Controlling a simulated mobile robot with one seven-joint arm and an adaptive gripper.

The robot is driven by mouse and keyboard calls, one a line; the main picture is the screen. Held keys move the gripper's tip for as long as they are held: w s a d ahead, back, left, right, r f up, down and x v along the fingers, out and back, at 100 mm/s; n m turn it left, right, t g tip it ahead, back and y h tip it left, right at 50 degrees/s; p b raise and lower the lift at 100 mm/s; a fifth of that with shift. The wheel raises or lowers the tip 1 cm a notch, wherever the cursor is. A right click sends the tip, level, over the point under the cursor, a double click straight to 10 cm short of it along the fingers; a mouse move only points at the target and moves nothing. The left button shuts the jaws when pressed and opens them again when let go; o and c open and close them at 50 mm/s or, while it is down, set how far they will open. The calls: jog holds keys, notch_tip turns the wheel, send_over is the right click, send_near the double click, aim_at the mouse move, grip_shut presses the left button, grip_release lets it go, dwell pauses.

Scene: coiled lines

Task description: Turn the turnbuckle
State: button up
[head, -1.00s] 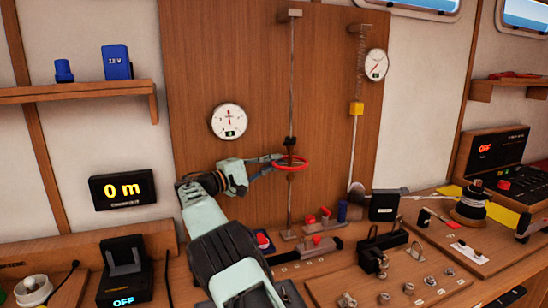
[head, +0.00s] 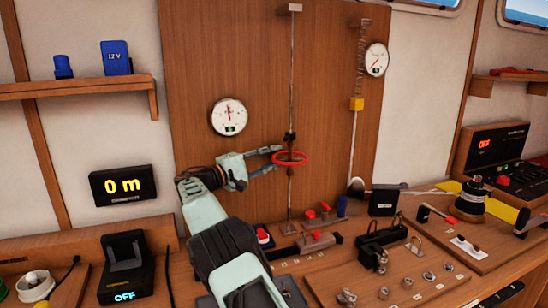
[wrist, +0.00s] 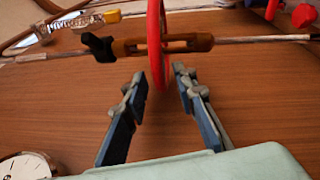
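The turnbuckle (wrist: 190,43) is a brown body on a thin metal rod (head: 292,80) in front of the wooden panel. A red ring handwheel (head: 303,160) sits around it, and a dark fitting shows just above the ring. In the wrist view the red ring (wrist: 157,60) is edge-on. My gripper (head: 272,159) is at the left side of the ring. In the wrist view its fingers (wrist: 157,78) are apart, one on each side of the ring's near rim, with gaps showing between fingers and rim.
A round gauge (head: 229,116) hangs left of the rod; another gauge (head: 376,60) is beside a spring line with a yellow block (head: 357,104). Red-handled tools (head: 318,238) and small metal fittings lie on the bench below. The panel around the ring is mostly clear.

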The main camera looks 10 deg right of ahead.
jog(key=v, duration=1.2)
jog(key=shift+o, duration=0.3)
jog(key=shift+r, duration=0.2)
jog(key=s+d+f+n+t+y+p, duration=0.1)
jog(key=s+d+n+t+y+p, duration=0.6)
jog(key=n+t+y+p, duration=0.55)
jog(key=shift+n+g+h, duration=0.65)
jog(key=shift+h, duration=0.1)
jog(key=p+x, duration=0.1)
jog(key=x, duration=0.2)
jog(key=p+x, duration=0.1)
jog(key=x, duration=0.3)
jog(key=p+x, duration=0.1)
jog(key=x, duration=0.2)
jog(key=shift+w+d+f, duration=0.2)
jog(key=shift+w+d, duration=0.1)
jog(key=shift+d, duration=0.05)
jog(key=shift+c, duration=0.6)
grip_shut()
